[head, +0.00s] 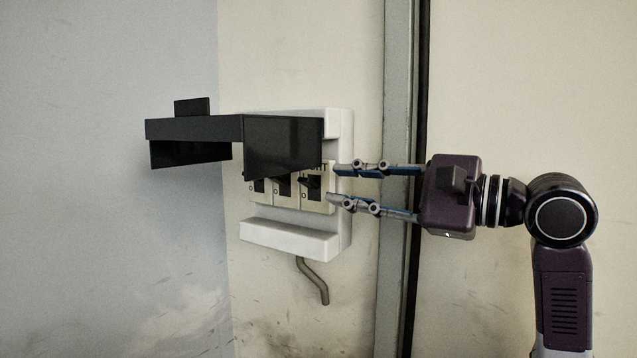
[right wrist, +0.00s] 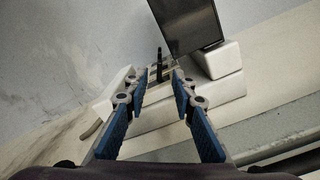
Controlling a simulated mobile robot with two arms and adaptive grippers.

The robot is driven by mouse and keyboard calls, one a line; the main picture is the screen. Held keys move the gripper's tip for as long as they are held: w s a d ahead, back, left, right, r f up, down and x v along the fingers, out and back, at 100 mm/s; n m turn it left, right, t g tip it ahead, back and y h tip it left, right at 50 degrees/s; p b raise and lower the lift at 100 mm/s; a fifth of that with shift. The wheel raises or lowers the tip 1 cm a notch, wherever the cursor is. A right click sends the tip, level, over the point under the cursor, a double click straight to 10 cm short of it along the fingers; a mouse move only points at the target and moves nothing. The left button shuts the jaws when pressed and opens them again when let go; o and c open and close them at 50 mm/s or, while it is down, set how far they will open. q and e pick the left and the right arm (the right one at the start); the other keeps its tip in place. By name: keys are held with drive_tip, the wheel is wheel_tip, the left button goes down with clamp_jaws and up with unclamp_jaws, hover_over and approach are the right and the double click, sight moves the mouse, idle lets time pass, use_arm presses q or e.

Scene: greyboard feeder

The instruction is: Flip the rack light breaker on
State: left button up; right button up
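A white breaker box (head: 290,240) is fixed to the wall, and it also shows in the right wrist view (right wrist: 152,112). It has a row of black-levered breakers. The rightmost breaker (head: 313,190) sits under a label whose visible end reads "HT"; the rest is hidden. I cannot tell its lever position surely. My right gripper (head: 332,183) is open, its fingertips at the right side of this breaker. In the right wrist view a dark lever (right wrist: 159,60) shows between and beyond the open fingertips (right wrist: 160,76). My left gripper is not in view.
A dark hinged-looking cover (head: 283,147) sticks out over the breakers and hides their upper part; it shows in the right wrist view (right wrist: 187,25). A grey vertical post (head: 396,80) stands right of the box. A bent pipe (head: 314,282) hangs below it.

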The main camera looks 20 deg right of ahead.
drive_tip(key=shift+v, duration=1.95)
